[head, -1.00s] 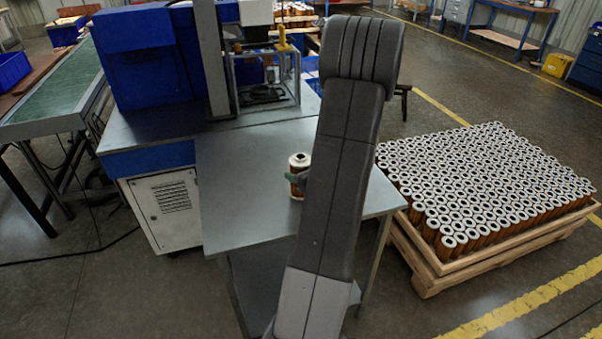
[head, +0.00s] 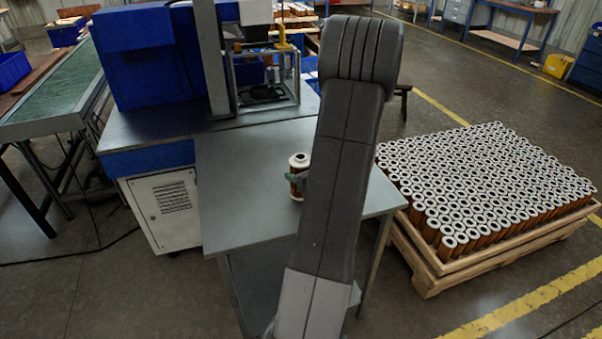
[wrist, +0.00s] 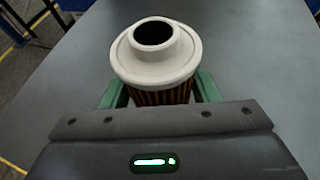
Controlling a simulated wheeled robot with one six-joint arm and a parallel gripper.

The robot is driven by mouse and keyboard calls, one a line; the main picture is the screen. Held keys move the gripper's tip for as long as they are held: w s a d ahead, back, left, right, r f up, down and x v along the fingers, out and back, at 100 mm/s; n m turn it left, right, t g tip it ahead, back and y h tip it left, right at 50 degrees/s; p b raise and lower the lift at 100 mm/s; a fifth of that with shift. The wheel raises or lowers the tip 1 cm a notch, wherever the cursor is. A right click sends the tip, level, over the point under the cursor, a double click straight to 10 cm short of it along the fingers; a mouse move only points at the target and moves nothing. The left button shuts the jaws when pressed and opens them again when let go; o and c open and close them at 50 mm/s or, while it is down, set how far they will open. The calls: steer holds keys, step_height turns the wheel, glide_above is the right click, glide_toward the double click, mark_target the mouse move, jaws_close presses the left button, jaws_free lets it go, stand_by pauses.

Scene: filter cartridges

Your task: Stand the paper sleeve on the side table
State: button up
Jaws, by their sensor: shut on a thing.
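The paper sleeve (head: 299,160) is a brown pleated cartridge with a white end cap. It is upright at the side table (head: 245,180), near the middle of the grey top in the head view. I cannot tell for sure whether its base touches the table. In the wrist view the sleeve (wrist: 155,62) shows its white cap and dark round hole, with its lower body hidden behind my gripper housing. My gripper (head: 297,178) is shut on the sleeve, with one green finger on each side of its body. My arm hides part of the table.
A machine with a blue housing (head: 135,60) and a metal frame stands behind the table. A wooden pallet (head: 440,275) packed with many similar cartridges is on the floor at the right. The table top left of the sleeve is clear.

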steer(key=shift+f+b, duration=0.35)
steer(key=shift+f, duration=0.05)
steer(key=o, duration=1.1)
steer(key=shift+s+d, duration=0.1)
steer(key=v, duration=1.3)
steer(key=shift+s+d+r+b, duration=0.1)
steer(key=shift+s+d+b, duration=0.15)
steer(key=shift+b, duration=0.15)
steer(key=p+x, duration=0.1)
steer(key=x, duration=1.3)
steer(key=shift+s+a+r, duration=0.1)
steer(key=shift+r, duration=0.2)
